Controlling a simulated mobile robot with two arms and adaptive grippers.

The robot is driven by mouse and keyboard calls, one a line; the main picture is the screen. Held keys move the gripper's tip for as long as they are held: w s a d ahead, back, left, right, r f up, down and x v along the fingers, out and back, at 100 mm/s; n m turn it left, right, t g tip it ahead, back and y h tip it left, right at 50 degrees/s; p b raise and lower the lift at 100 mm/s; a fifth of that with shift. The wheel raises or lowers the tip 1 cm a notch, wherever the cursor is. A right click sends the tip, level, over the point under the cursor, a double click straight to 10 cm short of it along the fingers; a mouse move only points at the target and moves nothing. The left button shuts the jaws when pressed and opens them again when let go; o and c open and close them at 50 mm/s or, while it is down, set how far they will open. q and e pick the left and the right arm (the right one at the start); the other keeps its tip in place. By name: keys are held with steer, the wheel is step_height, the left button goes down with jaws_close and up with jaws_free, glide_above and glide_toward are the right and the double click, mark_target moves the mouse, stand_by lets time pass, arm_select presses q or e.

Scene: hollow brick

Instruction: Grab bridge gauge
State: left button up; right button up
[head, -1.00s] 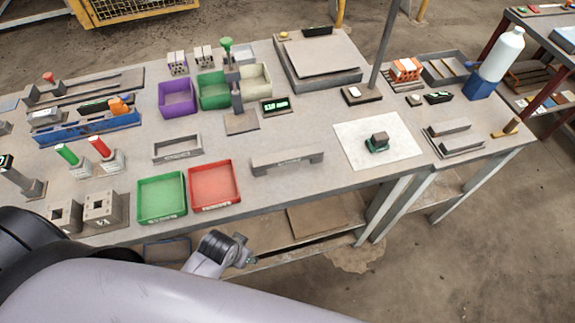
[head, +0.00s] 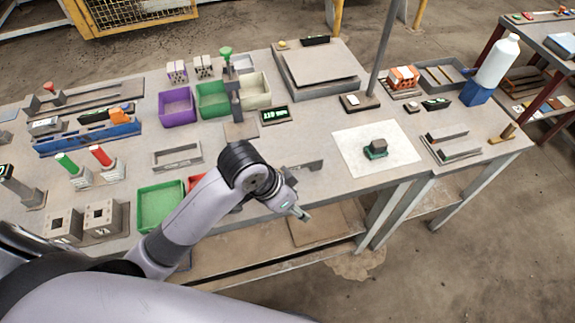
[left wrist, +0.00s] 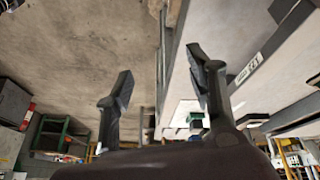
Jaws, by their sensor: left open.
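A grey bar with a white label, possibly the gauge, shows at the right of that view. My right gripper is not in view.
A green tray (head: 161,204) and a red tray (head: 196,181), mostly hidden by my arm, are left of the gauge. A white mat (head: 400,149) with a small green-based part (head: 376,149) lies to the right. A grey open frame (head: 177,155) is behind the trays.

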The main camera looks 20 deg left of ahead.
arm_select(q)
steer(key=w+a+r+m+g+y, duration=0.1)
steer(key=w+r+m+g, duration=0.15)
steer(key=w+r, duration=0.4)
steer(key=m+y, duration=0.1)
steer(key=y, duration=0.1)
glide_toward(288, 162)
steer(key=f, duration=0.1)
steer(key=f+p, duration=0.1)
steer(key=f, duration=0.1)
steer(key=f+p, duration=0.1)
steer(key=f, duration=0.1)
steer(key=shift+s+d+f, duration=0.25)
steer(key=shift+d, duration=0.05)
steer(key=shift+w+f+p, duration=0.25)
steer(key=shift+f+p, duration=0.25)
steer(key=shift+f, duration=0.8)
steer(key=shift+w+f+p, duration=0.2)
steer(key=shift+f+p, duration=0.25)
steer(key=shift+f, duration=0.85)
steer(key=shift+c, duration=0.5)
jaws_close()
steer(key=shift+r, duration=0.1)
